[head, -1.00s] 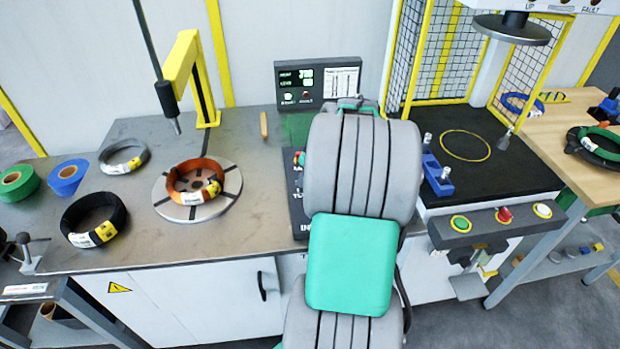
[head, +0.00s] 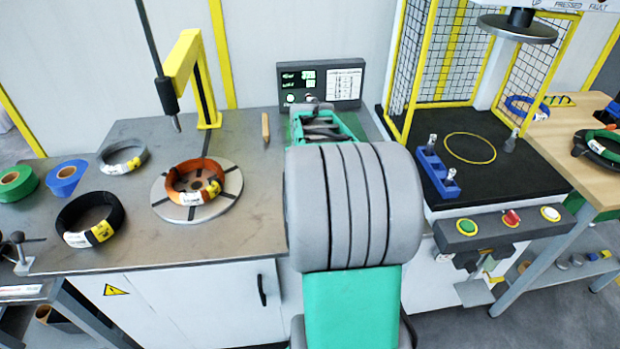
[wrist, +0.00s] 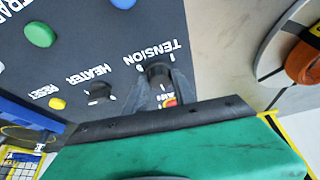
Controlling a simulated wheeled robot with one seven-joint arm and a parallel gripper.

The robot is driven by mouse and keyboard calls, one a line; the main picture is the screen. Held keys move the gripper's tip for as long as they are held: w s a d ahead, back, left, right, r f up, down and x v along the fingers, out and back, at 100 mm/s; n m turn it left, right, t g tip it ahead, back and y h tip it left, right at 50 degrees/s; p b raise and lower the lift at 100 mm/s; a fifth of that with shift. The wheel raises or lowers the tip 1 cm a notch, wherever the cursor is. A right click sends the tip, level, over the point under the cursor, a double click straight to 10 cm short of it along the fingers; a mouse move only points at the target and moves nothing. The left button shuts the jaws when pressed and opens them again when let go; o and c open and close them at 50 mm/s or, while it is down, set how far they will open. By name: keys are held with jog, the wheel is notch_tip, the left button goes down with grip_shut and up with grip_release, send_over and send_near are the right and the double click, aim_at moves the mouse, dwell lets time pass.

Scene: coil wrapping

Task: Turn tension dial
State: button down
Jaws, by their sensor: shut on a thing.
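The tension dial (wrist: 158,72) is a dark knob on a dark panel (wrist: 105,45), beside the white word TENSION in the wrist view. My gripper (wrist: 157,80) is shut on this dial, its two grey fingers on either side of it. A small red and yellow part shows between the fingers, below the dial. In the head view my grey and green arm hides the panel, the dial and the fingertips.
The heater knob (wrist: 99,93), yellow reset button (wrist: 57,103) and green button (wrist: 40,34) share the panel. An orange coil (head: 201,182) lies on a round turntable (head: 225,195) to the left. A display box (head: 345,82) stands behind my arm.

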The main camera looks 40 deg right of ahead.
jog(key=shift+d, duration=0.1)
dwell(0.4)
jog(key=c, duration=1)
grip_release()
jog(key=shift+c, duration=0.2)
jog(key=shift+r, duration=0.1)
jog(key=v, duration=0.7)
jog(key=shift+a+r, duration=0.2)
jog(key=shift+r, duration=0.05)
jog(key=shift+s, duration=0.1)
